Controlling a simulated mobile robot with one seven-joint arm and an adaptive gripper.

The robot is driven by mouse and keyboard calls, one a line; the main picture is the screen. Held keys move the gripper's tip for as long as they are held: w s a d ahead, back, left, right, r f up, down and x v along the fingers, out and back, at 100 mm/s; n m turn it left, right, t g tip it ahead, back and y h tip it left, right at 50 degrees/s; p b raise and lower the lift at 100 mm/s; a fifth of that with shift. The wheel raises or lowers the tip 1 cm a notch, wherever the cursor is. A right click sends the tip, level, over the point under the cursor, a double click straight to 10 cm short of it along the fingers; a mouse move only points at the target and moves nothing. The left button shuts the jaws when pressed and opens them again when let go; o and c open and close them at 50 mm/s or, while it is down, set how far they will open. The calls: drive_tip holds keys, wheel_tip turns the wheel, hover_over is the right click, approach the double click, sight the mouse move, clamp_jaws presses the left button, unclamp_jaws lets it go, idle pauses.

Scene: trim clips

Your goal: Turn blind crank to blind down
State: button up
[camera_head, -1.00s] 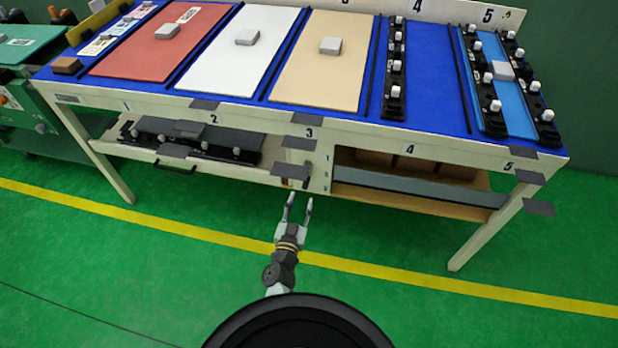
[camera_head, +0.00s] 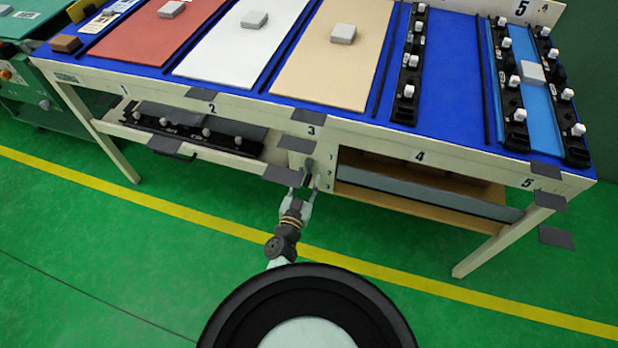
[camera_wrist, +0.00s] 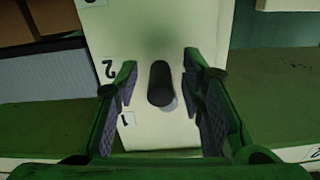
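The blind crank (camera_head: 309,164) is a small dark knob on the cream front panel (camera_head: 320,176) under the table, beside labels 1, 2 and 3. In the wrist view the dark round crank handle (camera_wrist: 160,84) stands out between my two fingers, with a gap on each side. My gripper (camera_head: 304,184) is open and at the panel; it also shows in the wrist view (camera_wrist: 159,66). The blue-grey blind (camera_head: 430,192) lies across the open compartment right of the panel and covers part of its opening. The crank's arm is mostly hidden.
Dark flat plates (camera_head: 281,179) stick out along the table front, one close left of my gripper. The table top (camera_head: 450,75) holds coloured boards and clip strips. The green floor in front is clear.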

clamp_jaws()
idle(0.4)
idle(0.4)
